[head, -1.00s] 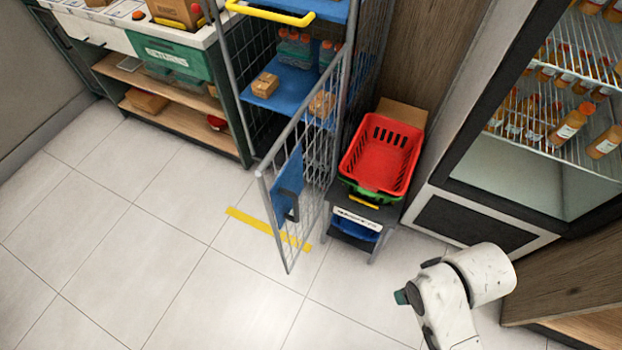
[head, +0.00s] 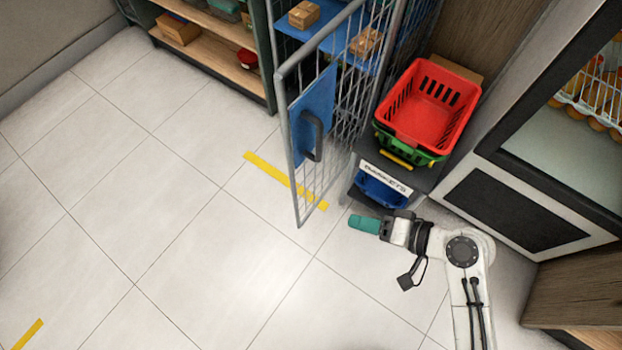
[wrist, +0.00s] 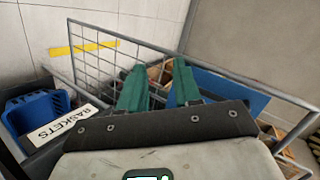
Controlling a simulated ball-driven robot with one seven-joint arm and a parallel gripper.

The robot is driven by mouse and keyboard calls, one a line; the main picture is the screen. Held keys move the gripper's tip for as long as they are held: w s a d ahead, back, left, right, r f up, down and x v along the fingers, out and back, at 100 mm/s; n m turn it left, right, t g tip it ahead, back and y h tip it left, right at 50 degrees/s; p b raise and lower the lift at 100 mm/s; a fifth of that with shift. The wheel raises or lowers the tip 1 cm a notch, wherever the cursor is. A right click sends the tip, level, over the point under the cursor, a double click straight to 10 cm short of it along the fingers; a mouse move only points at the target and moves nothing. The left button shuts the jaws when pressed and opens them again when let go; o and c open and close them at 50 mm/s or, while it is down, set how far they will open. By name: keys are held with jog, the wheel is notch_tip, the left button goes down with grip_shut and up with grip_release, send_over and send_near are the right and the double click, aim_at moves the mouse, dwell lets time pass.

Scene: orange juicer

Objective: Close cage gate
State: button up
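The cage gate (head: 291,150) stands swung open from the blue-shelved cage, out over the floor. It is a grey wire mesh frame with a blue panel (head: 318,92) and a dark handle (head: 312,137). My gripper (head: 358,223) is right of the gate's lower free corner, apart from it in the head view. In the wrist view, the two green fingers of my gripper (wrist: 159,66) are spread with nothing seen between them. The gate's mesh (wrist: 92,62) and blue panel (wrist: 232,92) lie beyond the fingers.
A red basket (head: 428,105) sits on a baskets stand (head: 385,190) just right of the gate. A glass-door fridge (head: 520,200) is at right. Wooden shelves (head: 215,40) stand at upper left. The tiled floor (head: 170,230) left of the gate is clear.

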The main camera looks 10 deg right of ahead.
jog(key=w+m+t+y+b, duration=0.1)
jog(key=w+f+m+t+b, duration=0.1)
jog(key=w+t+b, duration=0.1)
jog(key=w+f+m+t+y+b, duration=0.1)
jog(key=m+b, duration=0.1)
jog(key=shift+w+a+y, duration=0.3)
jog(key=shift+a, duration=0.1)
jog(key=c, duration=0.4)
jog(key=shift+w+d+r+m+t+b, duration=0.2)
jog(key=shift+w+m+t+b, duration=0.1)
jog(key=shift+w+m+t, duration=0.15)
grip_shut()
jog(key=t+p, duration=0.1)
send_near(295, 162)
jog(key=shift+m, duration=0.35)
jog(key=x, duration=0.7)
jog(key=shift+d+f, duration=0.1)
